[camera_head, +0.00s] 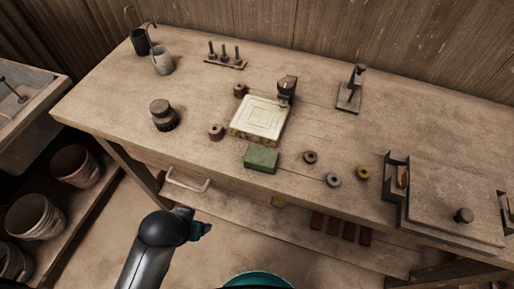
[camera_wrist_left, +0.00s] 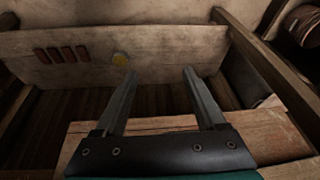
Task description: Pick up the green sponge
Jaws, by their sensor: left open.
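The green sponge (camera_head: 261,159) lies on the wooden workbench (camera_head: 300,143) near its front edge, just in front of a cream square tile block (camera_head: 258,117). My left gripper (camera_head: 205,228) is in front of the bench and below its top, to the left of the sponge and apart from it. In the left wrist view the gripper (camera_wrist_left: 159,80) is open, with two parallel fingers and nothing between them. The sponge does not show in the left wrist view. My right gripper is in neither view.
Red tiles (camera_head: 333,227) lie on the lower shelf. Buckets (camera_head: 76,166) stand at left.

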